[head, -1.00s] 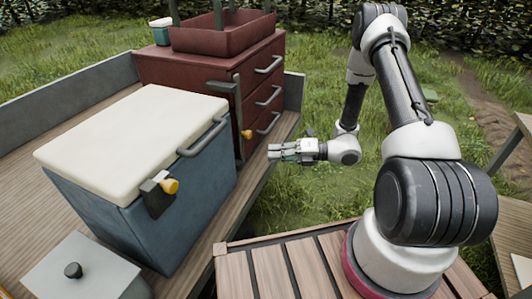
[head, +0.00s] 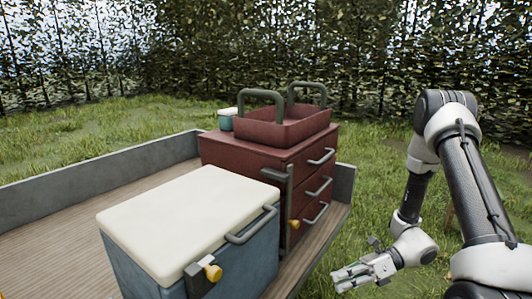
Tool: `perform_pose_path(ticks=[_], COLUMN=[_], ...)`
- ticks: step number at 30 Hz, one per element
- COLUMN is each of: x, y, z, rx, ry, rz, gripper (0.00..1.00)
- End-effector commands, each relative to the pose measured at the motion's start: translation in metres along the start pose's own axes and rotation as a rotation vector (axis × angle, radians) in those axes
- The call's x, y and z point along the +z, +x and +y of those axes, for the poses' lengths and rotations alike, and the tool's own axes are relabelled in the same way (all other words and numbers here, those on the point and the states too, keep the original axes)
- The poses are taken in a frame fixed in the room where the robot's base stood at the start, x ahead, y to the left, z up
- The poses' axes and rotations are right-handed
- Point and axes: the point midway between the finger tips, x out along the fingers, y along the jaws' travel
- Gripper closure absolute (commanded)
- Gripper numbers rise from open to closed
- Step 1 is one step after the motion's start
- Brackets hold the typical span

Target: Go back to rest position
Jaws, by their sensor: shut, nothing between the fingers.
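My gripper (head: 348,281) is low in the right half of the head view, pointing left. It is shut and empty, in the air over the grass. It is to the right of the red drawer cabinet (head: 245,162) and of the blue cooler (head: 252,268) with its white lid, apart from both. My arm rises on the right and bends back down to the gripper.
The cabinet and cooler stand on a wooden trailer bed (head: 50,235) with grey side walls (head: 100,168). A red tray (head: 275,131) with two handles and a teal jar (head: 226,124) sit on the cabinet. Grass (head: 130,122) and a hedge (head: 230,50) lie beyond.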

Motion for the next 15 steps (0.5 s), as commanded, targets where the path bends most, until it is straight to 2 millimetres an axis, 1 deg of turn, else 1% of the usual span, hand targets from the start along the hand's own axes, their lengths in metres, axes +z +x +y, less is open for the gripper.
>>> perform_pose_path(ticks=[1, 3, 5, 8, 12, 15], x=[0.001, 0.0, 0.0, 0.004, 0.013, 0.023], y=[-0.009, -0.021, -0.035, -0.06, -0.102, -0.13], z=[0.013, 0.032, 0.048, 0.074, 0.109, 0.132], rx=[0.019, 0.054, 0.086, 0.147, 0.244, 0.312], ry=[-0.095, -0.235, -0.361, -0.584, -0.914, -1.124], rz=[0.059, 0.146, 0.223, 0.36, 0.578, 0.732], gripper=[1.0, 1.0, 1.0, 1.0, 1.0, 1.0])
